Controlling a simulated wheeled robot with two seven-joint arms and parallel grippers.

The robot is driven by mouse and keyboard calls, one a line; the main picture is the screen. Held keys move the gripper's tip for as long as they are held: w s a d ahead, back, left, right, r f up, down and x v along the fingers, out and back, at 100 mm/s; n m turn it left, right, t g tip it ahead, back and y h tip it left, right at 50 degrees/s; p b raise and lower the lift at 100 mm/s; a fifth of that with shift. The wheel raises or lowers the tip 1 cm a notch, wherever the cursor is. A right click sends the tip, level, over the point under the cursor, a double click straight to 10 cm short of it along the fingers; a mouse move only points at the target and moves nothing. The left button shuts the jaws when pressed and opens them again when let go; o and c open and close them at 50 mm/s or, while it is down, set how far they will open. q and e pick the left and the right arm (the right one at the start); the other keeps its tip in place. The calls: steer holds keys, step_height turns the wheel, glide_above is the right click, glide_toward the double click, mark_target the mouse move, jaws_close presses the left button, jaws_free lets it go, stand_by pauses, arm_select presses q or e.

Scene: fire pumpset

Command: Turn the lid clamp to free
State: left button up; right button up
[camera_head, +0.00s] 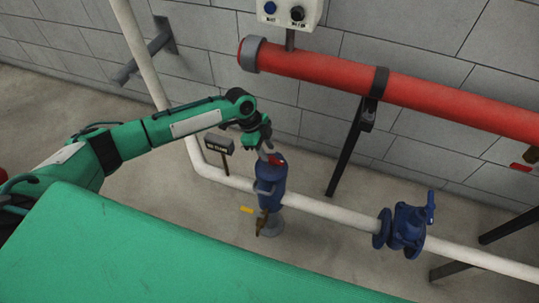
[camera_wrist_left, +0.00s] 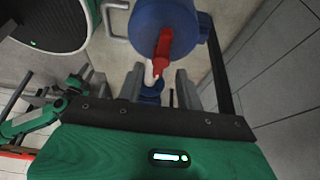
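The lid clamp is a red handle (camera_wrist_left: 163,50) on a blue vessel (camera_wrist_left: 150,18) in the left wrist view. In the head view its red part (camera_head: 277,159) shows at the top of the upright blue vessel (camera_head: 271,185), partly hidden by my gripper. My left gripper (camera_head: 266,152) is right at the top of the vessel. In the left wrist view its grey fingers (camera_wrist_left: 157,88) stand apart, with the handle's pale end showing between them; I cannot tell whether they touch it. My right gripper seems to show small at the left of that view, its fingers unclear.
A small dark sign (camera_head: 219,144) stands left of the vessel. A white pipe (camera_head: 335,212) runs from the vessel to a blue valve (camera_head: 407,229). A thick red pipe (camera_head: 440,97) crosses above, along the block wall. A green surface (camera_head: 150,255) fills the lower left.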

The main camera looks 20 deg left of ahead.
mark_target(272, 159)
arm_select(q)
steer(key=shift+x, duration=1.75)
jaws_close()
